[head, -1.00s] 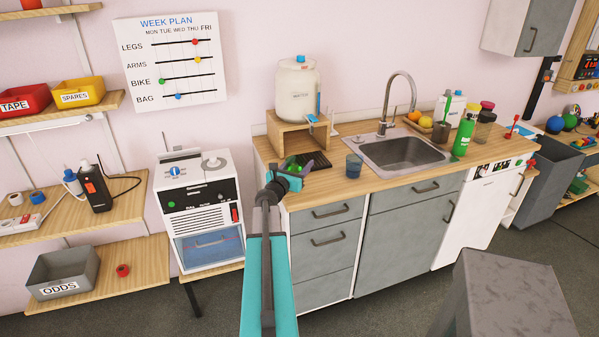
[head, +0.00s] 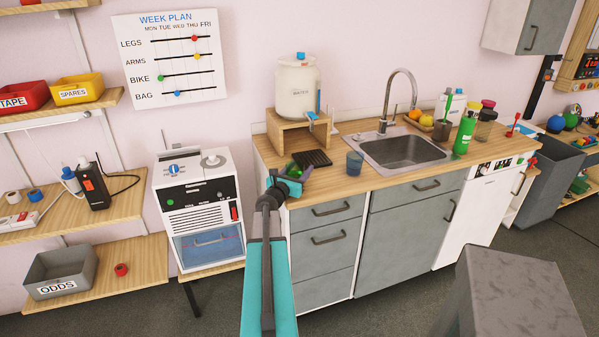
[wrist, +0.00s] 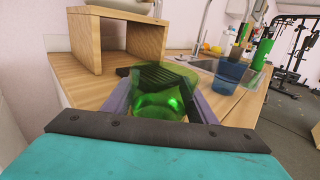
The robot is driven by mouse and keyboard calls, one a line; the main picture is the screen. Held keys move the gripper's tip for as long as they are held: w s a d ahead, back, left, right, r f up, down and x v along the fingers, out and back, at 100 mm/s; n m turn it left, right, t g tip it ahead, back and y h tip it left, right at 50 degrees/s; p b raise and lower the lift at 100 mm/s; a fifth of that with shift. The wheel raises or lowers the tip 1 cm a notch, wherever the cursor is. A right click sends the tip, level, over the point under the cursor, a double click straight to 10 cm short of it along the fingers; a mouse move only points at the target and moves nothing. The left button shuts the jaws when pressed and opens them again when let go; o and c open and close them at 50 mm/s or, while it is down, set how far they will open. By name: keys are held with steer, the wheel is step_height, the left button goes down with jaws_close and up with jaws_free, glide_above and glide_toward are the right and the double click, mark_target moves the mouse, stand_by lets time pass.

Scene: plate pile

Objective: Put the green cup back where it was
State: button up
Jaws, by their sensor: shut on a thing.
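The green cup (wrist: 160,92) is translucent and sits between the two fingers of my gripper (wrist: 163,103) in the wrist view. My gripper is shut on it. In the head view my gripper (head: 286,178) is at the left front end of the counter, with part of the green cup (head: 292,168) showing beside it. A dark ribbed drip mat (head: 314,158) lies just beyond the cup, in front of the wooden stand. I cannot tell whether the cup touches the counter. My gripper hides part of the cup in the head view.
A blue cup (head: 354,163) stands right of the mat, near the sink (head: 405,150). A white water dispenser (head: 298,86) rests on a wooden stand (head: 288,133) behind the mat. A green bottle (head: 464,134) is right of the sink. The counter's front edge is close.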

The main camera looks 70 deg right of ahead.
steer(key=shift+f, duration=0.15)
steer(key=o, duration=1.3)
steer(key=shift+c, duration=0.2)
steer(key=shift+r, duration=0.25)
steer(key=shift+a+f, duration=0.1)
steer(key=shift+a, duration=0.5)
steer(key=a+b, duration=0.1)
steer(key=a, duration=0.6)
steer(key=w+a+b, duration=0.1)
steer(key=a, duration=0.2)
steer(key=shift+a+b, duration=0.2)
steer(key=shift+b, duration=0.1)
steer(key=shift+w+a, duration=0.1)
steer(key=shift+a, duration=0.1)
